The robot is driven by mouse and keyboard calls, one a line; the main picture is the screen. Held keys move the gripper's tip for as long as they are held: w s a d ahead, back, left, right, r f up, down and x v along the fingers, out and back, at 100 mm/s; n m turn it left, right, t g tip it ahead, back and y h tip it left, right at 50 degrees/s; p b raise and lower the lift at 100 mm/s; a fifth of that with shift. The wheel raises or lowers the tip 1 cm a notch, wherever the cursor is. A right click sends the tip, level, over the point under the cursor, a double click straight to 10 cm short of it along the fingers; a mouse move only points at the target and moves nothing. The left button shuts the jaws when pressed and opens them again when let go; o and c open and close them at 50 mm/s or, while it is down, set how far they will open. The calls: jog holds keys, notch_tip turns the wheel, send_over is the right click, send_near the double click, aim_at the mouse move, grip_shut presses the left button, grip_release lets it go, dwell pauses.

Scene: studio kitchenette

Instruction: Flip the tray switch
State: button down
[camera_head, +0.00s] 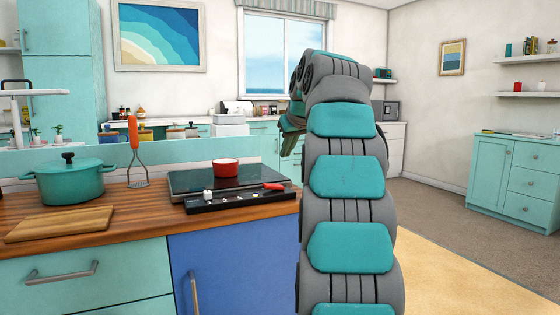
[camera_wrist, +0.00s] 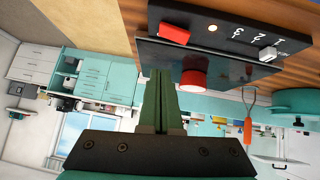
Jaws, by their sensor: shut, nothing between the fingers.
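A black control tray (camera_head: 237,198) lies along the front of the cooktop on the wooden counter. It also shows in the wrist view (camera_wrist: 237,36), which is turned upside down. A red switch (camera_wrist: 174,34) sits at one end of it, beside a small lit dot and number marks. The red switch also shows in the head view (camera_head: 273,187). A white slider knob (camera_wrist: 268,53) is at the tray's other end. My gripper (camera_wrist: 161,74) has its green fingers together and empty, apart from the switch. In the head view my arm hides part of it.
A red pot (camera_head: 226,168) stands on the dark cooktop (camera_head: 187,180) behind the tray. A teal pot (camera_head: 69,182), a masher (camera_head: 135,150) and a cutting board (camera_head: 60,223) are to the left. Open floor (camera_head: 440,275) lies to the right.

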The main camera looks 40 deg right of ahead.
jog(key=v, duration=0.3)
jog(key=shift+s+d+r, duration=0.15)
jog(key=shift+s+d, duration=0.1)
jog(key=shift+s, duration=0.05)
dwell(0.3)
jog(key=s+a+f+g+y+p, duration=0.1)
jog(key=s+a+f+g+y, duration=0.2)
jog(key=a+f, duration=0.85)
jog(key=s+a+f+g+y+p, duration=0.15)
jog(key=s+a+f, duration=0.55)
jog(key=a, duration=0.7)
jog(key=s+a+f+n+g, duration=0.1)
jog(key=s+a+f+g, duration=0.2)
jog(key=s+f, duration=0.7)
jog(key=s+a+f+n+g+h, duration=0.1)
jog(key=s+a+f+g, duration=0.2)
jog(key=s+a+f, duration=0.3)
jog(key=s+f, duration=0.4)
jog(key=s, duration=0.5)
jog(key=shift+a, duration=0.3)
